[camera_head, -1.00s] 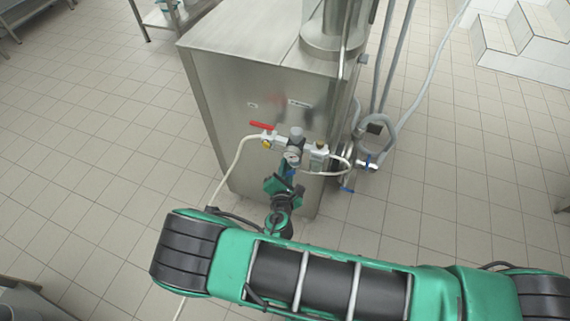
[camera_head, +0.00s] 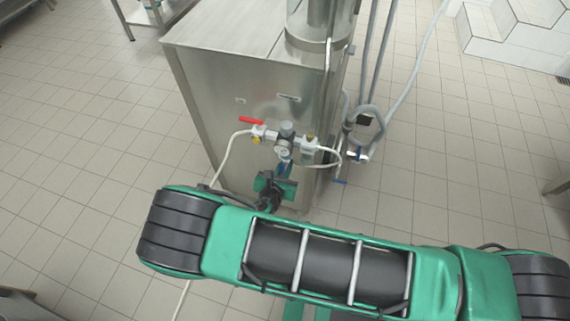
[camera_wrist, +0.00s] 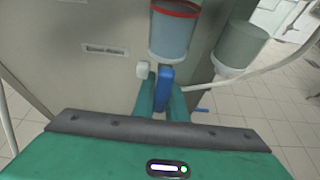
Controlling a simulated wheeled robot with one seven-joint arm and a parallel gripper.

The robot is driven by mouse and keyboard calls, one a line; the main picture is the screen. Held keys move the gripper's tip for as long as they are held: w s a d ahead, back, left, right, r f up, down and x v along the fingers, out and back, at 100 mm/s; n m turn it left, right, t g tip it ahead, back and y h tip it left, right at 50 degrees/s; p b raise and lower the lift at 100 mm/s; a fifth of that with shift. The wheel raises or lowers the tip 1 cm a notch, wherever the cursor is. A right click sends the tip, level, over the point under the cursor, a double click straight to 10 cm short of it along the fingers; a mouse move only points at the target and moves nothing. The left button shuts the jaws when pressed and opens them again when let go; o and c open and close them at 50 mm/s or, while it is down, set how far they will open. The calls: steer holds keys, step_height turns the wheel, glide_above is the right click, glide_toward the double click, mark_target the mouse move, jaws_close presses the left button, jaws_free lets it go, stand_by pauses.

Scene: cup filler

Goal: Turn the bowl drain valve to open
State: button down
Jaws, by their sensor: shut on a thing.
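The bowl drain valve shows in the wrist view as an upright blue handle (camera_wrist: 164,90) just below a clear bluish bowl (camera_wrist: 174,36) with a red rim. A small white knob (camera_wrist: 142,70) sits to the left of the handle. My gripper (camera_wrist: 163,100) has one green finger on each side of the blue handle and is shut on it. In the head view my gripper (camera_head: 284,170) is just below the gauge (camera_head: 283,150) on the machine's front. The handle's lower end is hidden behind my gripper.
The steel machine cabinet (camera_head: 215,95) stands directly behind the fittings. A red lever (camera_head: 238,120) and a white hose (camera_head: 228,155) are at the left. A second bowl (camera_wrist: 238,45) hangs close on the right. Grey pipes (camera_head: 372,60) run beside the cabinet. Tiled floor lies open on both sides.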

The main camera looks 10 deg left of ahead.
steer(key=shift+s+d+f, duration=0.1)
steer(key=shift+s+f, duration=0.1)
stand_by(0.3)
steer(key=c, duration=1.8)
jaws_free()
steer(key=shift+w+r, duration=0.1)
steer(key=v, duration=1)
steer(key=shift+s, duration=0.3)
steer(key=shift+s, duration=0.1)
